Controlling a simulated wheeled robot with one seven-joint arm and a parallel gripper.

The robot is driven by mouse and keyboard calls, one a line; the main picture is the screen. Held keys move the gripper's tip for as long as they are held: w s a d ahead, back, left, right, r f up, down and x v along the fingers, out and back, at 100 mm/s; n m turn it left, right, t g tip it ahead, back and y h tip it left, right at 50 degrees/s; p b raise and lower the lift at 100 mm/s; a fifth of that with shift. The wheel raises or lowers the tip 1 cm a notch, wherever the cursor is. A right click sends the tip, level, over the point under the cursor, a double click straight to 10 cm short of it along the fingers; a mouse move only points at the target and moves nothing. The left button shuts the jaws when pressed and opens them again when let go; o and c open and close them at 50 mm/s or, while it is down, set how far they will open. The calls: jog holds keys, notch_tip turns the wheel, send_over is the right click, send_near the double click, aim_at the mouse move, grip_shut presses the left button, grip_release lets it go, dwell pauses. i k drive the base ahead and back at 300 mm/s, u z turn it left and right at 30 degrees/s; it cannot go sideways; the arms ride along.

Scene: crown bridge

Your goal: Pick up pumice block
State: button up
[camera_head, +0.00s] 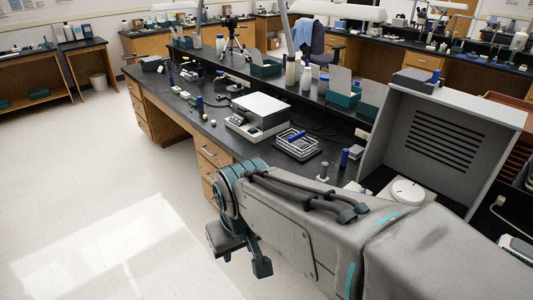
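I cannot pick out a pumice block for certain; the objects on the dark bench (205,112) are small in this view. My gripper (241,256) hangs at the lower middle, in front of the drawers and over the pale floor. Its two fingers are spread apart with nothing seen between them, so it is open and empty. It is apart from the bench-top objects. My grey arm hides part of the bench's near right end.
A white-topped device (262,108) and a wire basket (298,145) with a blue item stand on the bench. A grey hood (440,140) stands at right. Small bottles and teal boxes (343,97) line the raised shelf. The floor (110,190) at left is clear.

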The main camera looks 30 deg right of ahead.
aim_at(322, 178)
jog(key=z, duration=0.35)
jog(key=i, duration=1)
jog(key=z, duration=0.8)
jog(key=i, duration=0.3)
jog(key=z, duration=0.3)
